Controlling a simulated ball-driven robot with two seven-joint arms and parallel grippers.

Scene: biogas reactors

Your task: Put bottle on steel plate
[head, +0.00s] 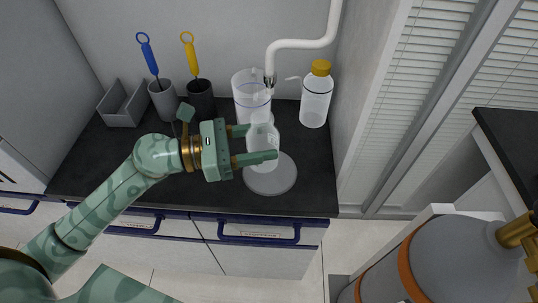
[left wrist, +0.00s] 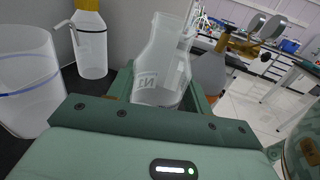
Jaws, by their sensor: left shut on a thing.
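A clear bottle (head: 262,145) is held between the fingers of my left gripper (head: 257,144). It also shows in the left wrist view (left wrist: 163,70), slightly tilted there, with a printed label on its side. The round grey steel plate (head: 270,180) lies on the dark counter. In the head view the bottle overlaps the plate's back part; I cannot tell whether its base touches the plate. My left gripper is shut on the bottle. My right gripper is not clearly in view.
A clear beaker (head: 251,95) and a wash bottle with a yellow cap (head: 315,98) stand behind the bottle, near a white pipe (head: 301,44). Two brush holders (head: 201,98) and a grey bin (head: 123,106) stand at the back left. The counter (head: 312,171) is clear right of the plate.

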